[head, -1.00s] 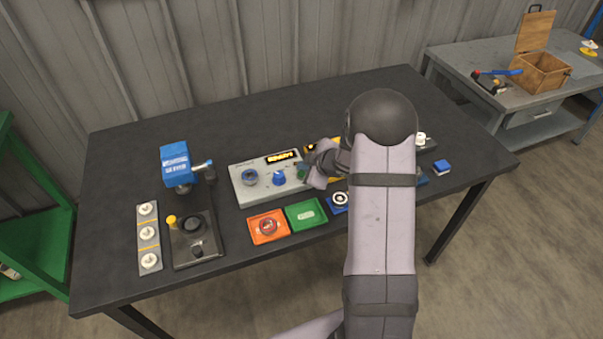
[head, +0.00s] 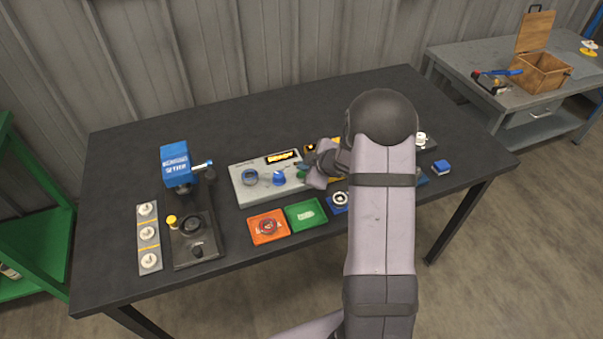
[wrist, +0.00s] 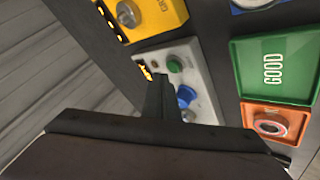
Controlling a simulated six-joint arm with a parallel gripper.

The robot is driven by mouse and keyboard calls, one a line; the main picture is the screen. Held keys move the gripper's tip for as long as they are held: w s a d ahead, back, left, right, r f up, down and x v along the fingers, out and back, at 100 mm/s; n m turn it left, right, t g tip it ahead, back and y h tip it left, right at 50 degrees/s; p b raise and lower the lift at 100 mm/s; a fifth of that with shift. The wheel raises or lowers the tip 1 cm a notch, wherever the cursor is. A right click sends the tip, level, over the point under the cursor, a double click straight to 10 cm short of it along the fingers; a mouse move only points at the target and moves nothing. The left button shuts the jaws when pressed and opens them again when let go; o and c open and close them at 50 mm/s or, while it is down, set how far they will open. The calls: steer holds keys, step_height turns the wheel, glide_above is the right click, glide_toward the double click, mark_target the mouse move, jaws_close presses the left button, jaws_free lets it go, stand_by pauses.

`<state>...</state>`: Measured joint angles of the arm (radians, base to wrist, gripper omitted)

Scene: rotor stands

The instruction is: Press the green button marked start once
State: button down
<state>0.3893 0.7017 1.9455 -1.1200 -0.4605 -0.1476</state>
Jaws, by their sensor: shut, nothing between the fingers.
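A grey control box (head: 243,188) lies on the dark table with a lit display (head: 281,157), a grey ring-shaped control, a blue knob (head: 279,178) and a green button (head: 301,175). In the wrist view the green button (wrist: 175,63) shows just beyond my fingers, and the blue knob (wrist: 187,96) is to their right. My gripper (wrist: 158,82) is shut and empty, its dark fingers over the box; in the head view my gripper (head: 299,166) is beside the green button. Contact with the button cannot be told. The start marking is not readable.
An orange tray (head: 254,238) and a green GOOD tray (head: 291,221) lie in front of the box. A yellow unit (wrist: 165,18) is close beside it. A blue-headed stand (head: 176,166) and a strip of white rotors (head: 149,245) are at left. The table's back left is clear.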

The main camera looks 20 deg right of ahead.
steer(key=shift+f, duration=0.25)
steer(key=shift+f+b, duration=0.2)
steer(key=shift+b, duration=0.1)
